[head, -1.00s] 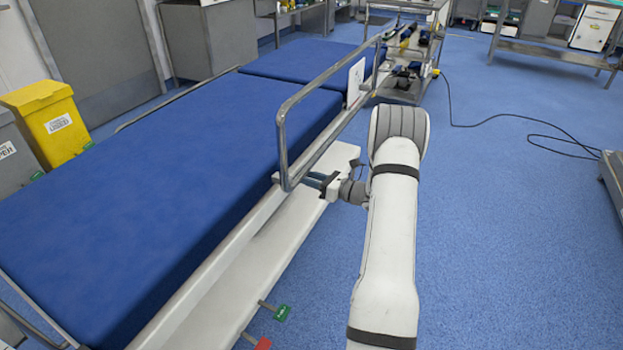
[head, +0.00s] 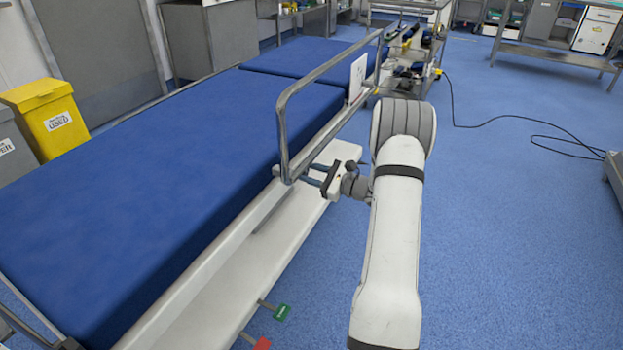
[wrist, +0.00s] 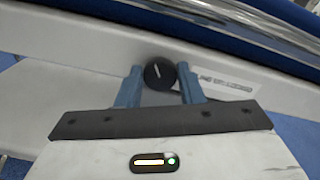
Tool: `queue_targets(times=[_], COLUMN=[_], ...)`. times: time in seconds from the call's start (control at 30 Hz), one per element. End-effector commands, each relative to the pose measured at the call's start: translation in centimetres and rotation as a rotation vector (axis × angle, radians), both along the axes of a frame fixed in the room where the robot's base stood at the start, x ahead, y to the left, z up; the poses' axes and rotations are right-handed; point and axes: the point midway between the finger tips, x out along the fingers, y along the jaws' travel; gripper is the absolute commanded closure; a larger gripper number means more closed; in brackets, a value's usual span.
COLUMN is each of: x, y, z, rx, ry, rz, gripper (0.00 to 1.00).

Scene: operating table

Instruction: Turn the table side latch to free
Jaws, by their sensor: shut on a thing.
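The side latch is a round black knob (wrist: 159,74) with a white pointer line, on the pale side rail of the table in the wrist view. The line points up, leaning slightly left. My gripper (wrist: 160,78) has its two blue fingers on either side of the knob, shut on it. In the head view my gripper (head: 312,174) is at the table's side, just below the near end of the metal guard rail (head: 285,135). The knob cannot be made out there. A label (wrist: 222,82) with small, blurred print is right of the knob.
The blue-padded operating table (head: 180,150) fills the left. The blue floor at right is open, with a black cable (head: 510,117).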

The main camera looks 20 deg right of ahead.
Motion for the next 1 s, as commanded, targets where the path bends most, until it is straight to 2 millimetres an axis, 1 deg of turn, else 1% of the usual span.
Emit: queue_targets(times=[0.03, 0.6, 1.0], x=[-0.02, -0.13, -0.17], y=[-0.04, 0.09, 0.12], z=[-0.44, -0.61, -0.43], rx=[-0.035, -0.461, -0.696], ry=[-0.027, -0.36, -0.539], rz=[-0.001, -0.001, 0.0], gripper=[0.89, 0.89, 0.89])
